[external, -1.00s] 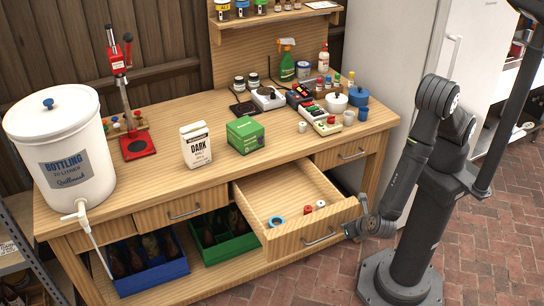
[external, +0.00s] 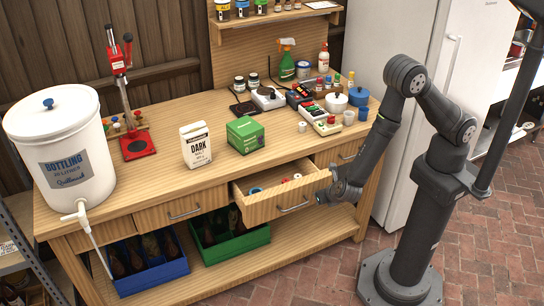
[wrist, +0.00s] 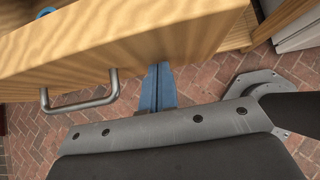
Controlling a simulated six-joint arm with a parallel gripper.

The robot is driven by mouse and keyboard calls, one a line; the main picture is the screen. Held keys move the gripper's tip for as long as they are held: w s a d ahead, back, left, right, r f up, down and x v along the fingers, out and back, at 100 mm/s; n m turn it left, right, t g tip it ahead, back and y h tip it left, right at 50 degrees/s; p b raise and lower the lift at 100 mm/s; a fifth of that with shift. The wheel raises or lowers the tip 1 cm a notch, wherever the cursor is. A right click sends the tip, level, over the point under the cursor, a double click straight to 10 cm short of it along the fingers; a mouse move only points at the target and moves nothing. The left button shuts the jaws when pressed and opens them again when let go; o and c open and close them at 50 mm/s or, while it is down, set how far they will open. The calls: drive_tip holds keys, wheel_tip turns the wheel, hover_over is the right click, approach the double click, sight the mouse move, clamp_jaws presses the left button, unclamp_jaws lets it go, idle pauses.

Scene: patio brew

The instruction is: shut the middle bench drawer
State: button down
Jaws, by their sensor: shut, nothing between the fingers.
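The middle bench drawer (external: 262,209) is partly open and juts out from the wooden bench. Its metal bar handle (external: 294,208) is on the front panel, and the handle also shows in the wrist view (wrist: 80,103). My gripper (external: 324,197) is shut and empty at the right end of the drawer front. In the wrist view its blue fingertips (wrist: 158,84) meet the lower edge of the drawer front, to the right of the handle. Whether they touch the panel is hard to tell. A blue tape ring (external: 255,190) and small red and white items lie inside the drawer.
The left drawer (external: 182,209) and right drawer (external: 345,152) look shut. A blue crate (external: 150,279) and a green crate (external: 235,246) of bottles stand on the shelf below. A white bottling bucket (external: 60,150), a dark-malt carton (external: 196,146) and a green box (external: 245,133) stand on the bench.

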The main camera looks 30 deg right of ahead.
sight(314, 176)
drive_tip(key=w, duration=1.4)
drive_tip(key=shift+w, duration=0.45)
drive_tip(key=shift+w+r, duration=0.1)
drive_tip(key=s, duration=0.5)
drive_tip(key=shift+a, duration=0.1)
drive_tip(key=v, duration=0.9)
drive_tip(key=shift+s+r, duration=0.25)
drive_tip(key=shift+w+f, duration=0.1)
